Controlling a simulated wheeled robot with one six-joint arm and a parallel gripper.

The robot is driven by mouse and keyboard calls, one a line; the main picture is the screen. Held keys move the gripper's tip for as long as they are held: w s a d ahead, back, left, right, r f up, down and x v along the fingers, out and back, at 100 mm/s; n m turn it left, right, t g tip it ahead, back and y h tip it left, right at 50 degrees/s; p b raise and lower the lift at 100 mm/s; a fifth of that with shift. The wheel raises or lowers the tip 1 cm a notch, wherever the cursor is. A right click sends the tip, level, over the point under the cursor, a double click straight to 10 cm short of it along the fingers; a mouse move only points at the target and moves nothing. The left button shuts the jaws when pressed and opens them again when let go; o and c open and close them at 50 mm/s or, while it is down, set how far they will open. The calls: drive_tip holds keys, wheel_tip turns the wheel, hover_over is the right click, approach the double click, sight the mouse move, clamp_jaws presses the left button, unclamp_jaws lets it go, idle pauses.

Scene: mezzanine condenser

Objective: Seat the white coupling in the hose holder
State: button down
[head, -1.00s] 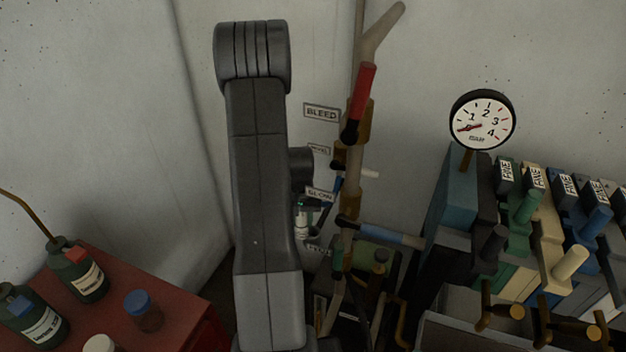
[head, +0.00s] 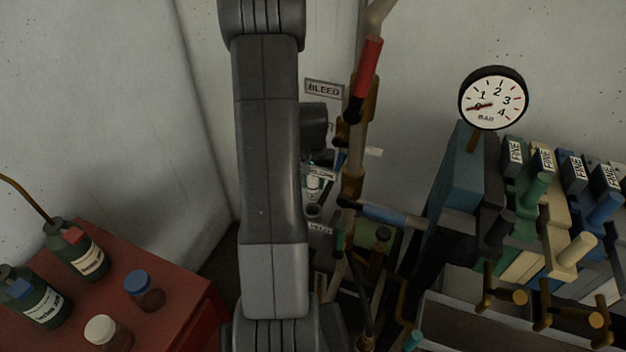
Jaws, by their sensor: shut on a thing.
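My gripper (head: 319,164) shows small and dark just right of my arm, which hides part of it. It appears shut on the white coupling (head: 313,184), a small pale upright piece below the jaws. Just under the coupling is a dark round ring-like thing (head: 313,210), which may be the hose holder. The coupling looks lined up above it, but I cannot tell whether they touch or how far apart they are in depth.
A vertical pipe with a red-handled lever (head: 366,68) and a blue-handled lever (head: 371,211) stands close right of my gripper. A pressure gauge (head: 493,98) and several coloured valve blocks fill the right. A red cabinet (head: 180,318) with bottles and jars stands lower left.

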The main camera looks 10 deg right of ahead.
sight(313, 192)
drive_tip(key=shift+f+b, duration=1.75)
drive_tip(key=shift+f, duration=0.7)
drive_tip(key=shift+f+b, duration=2.6)
drive_tip(key=shift+f, duration=0.15)
drive_tip(key=c, duration=0.9)
unclamp_jaws()
wheel_tip(313, 192, up, 14)
drive_tip(key=shift+f, duration=0.15)
